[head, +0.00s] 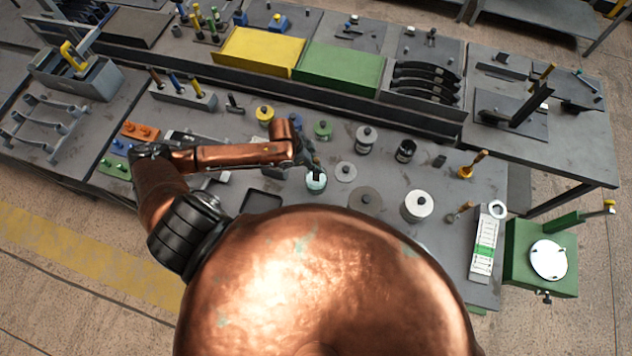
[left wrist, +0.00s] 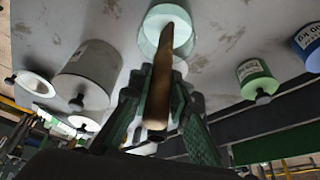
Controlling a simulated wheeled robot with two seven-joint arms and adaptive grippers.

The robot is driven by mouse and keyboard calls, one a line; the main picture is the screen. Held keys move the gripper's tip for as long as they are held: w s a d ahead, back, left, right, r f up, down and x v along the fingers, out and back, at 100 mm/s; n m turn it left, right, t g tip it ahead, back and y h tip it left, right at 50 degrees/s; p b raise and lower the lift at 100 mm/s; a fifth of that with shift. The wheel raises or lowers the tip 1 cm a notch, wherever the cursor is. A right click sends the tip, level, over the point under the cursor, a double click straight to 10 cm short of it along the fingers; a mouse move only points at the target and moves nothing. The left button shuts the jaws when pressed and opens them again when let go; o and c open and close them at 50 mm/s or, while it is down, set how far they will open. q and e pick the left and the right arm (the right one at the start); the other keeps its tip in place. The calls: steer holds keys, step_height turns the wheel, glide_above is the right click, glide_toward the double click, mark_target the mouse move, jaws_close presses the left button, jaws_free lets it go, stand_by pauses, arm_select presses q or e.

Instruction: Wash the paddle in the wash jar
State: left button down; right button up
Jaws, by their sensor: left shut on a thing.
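My left gripper (head: 312,166) is over the middle of the near bench, and it also shows in the left wrist view (left wrist: 158,108). It is shut on a slim brown paddle (left wrist: 160,85), which points towards a pale teal, open jar with whitish contents. This jar (head: 316,183) looks like the wash jar and is right by the fingertips; it also shows in the left wrist view (left wrist: 165,30). The paddle's far end overlaps the jar's mouth there. I cannot tell whether it is inside or above it. My right gripper is not in view.
Around the jar stand a yellow-lidded jar (head: 264,115), a green jar (head: 323,130), a grey lidded can (head: 366,139) and a white-topped can (head: 418,205). A black tray (head: 262,202) is to the left.

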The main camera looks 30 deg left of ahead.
mark_target(316, 159)
arm_select(q)
steer(key=shift+r, duration=3.65)
steer(key=shift+r, duration=3)
